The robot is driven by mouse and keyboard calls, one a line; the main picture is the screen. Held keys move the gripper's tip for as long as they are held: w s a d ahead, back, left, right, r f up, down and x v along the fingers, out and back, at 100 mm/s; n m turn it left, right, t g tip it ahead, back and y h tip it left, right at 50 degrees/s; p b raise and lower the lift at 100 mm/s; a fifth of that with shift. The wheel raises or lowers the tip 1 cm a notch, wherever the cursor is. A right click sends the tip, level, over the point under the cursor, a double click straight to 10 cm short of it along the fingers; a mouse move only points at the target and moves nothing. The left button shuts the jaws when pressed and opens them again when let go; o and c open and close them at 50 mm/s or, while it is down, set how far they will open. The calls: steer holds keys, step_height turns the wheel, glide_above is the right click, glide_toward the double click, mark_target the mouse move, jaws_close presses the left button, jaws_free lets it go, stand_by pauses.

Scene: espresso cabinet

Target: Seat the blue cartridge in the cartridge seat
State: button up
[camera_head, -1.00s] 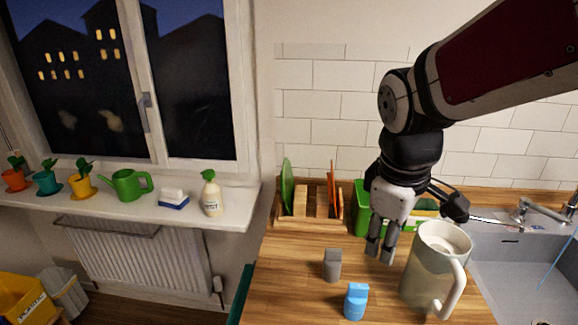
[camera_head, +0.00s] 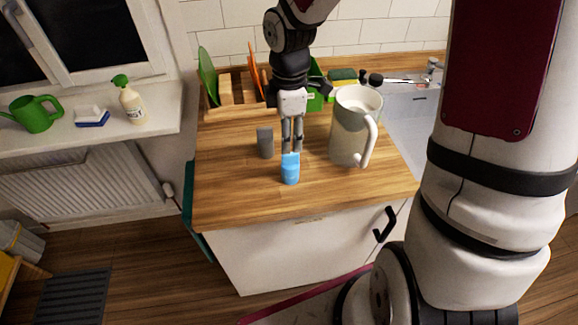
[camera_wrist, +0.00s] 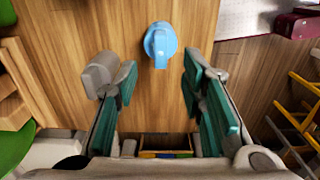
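The blue cartridge (camera_head: 290,171) stands upright on the wooden counter near its front. It also shows in the wrist view (camera_wrist: 160,44), ahead of the gap between my fingers. My gripper (camera_head: 292,147) points down just behind and above the cartridge in the head view. In the wrist view my gripper (camera_wrist: 160,75) is open, its teal pads wide apart with nothing between them. A grey cartridge-like block (camera_head: 265,142) stands left of my gripper. I cannot make out the cartridge seat in either view.
A large pale pitcher (camera_head: 348,130) stands close on the right. A wooden dish rack (camera_head: 228,97) with green and orange plates is at the back left, and a sink (camera_head: 405,115) at the right. The counter's left front (camera_head: 230,195) is clear.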

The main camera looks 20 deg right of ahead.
mark_target(291, 154)
steer(key=shift+d+f, duration=0.1)
steer(key=shift+f, duration=3.3)
steer(key=shift+s, duration=0.1)
steer(key=shift+c, duration=0.6)
jaws_close()
